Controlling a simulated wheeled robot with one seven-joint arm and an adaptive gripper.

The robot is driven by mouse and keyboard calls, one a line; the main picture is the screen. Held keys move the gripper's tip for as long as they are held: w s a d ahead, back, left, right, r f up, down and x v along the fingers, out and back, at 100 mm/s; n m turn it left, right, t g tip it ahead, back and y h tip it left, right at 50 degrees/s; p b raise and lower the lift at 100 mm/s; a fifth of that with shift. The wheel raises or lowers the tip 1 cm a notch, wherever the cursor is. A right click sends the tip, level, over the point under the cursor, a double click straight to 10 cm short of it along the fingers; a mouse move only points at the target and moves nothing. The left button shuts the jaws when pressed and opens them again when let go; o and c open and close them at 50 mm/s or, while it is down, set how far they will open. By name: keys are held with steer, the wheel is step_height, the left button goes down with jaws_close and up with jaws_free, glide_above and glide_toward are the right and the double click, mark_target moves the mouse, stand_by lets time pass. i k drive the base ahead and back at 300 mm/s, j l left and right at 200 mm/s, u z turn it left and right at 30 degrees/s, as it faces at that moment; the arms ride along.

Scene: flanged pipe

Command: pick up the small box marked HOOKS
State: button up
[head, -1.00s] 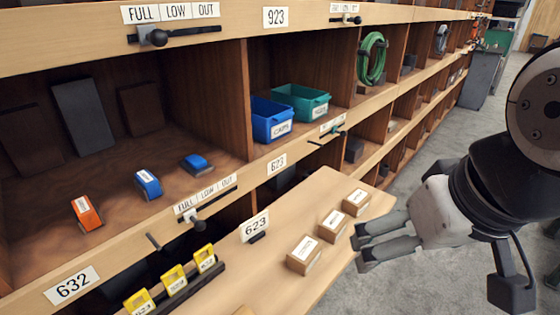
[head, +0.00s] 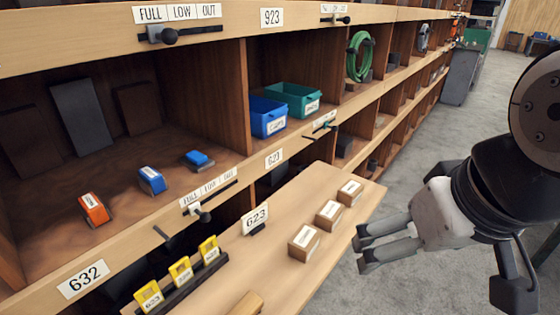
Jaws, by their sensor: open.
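Three small cardboard boxes with white labels stand in a row on the pulled-out wooden board: a near box (head: 304,243), a middle box (head: 330,214) and a far box (head: 350,192). Their labels are too small to read, so I cannot tell which is marked HOOKS. My gripper (head: 362,250) is open and empty. In the picture it is to the right of the near box, by the board's right edge, apart from the boxes.
The shelf behind holds a blue bin (head: 268,118), a teal bin (head: 292,98) and a green hose coil (head: 360,56). Grey floor (head: 400,170) is open at right.

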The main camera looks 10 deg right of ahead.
mark_target(329, 215)
steer(key=u, duration=0.1)
steer(key=k+j+z, duration=0.1)
steer(key=i+j+z, duration=0.1)
steer(key=i+z, duration=0.15)
steer(key=z, duration=0.2)
steer(key=i+j+z, duration=0.2)
steer(key=z, duration=0.25)
steer(key=i+j+z, duration=0.25)
steer(key=z, duration=0.2)
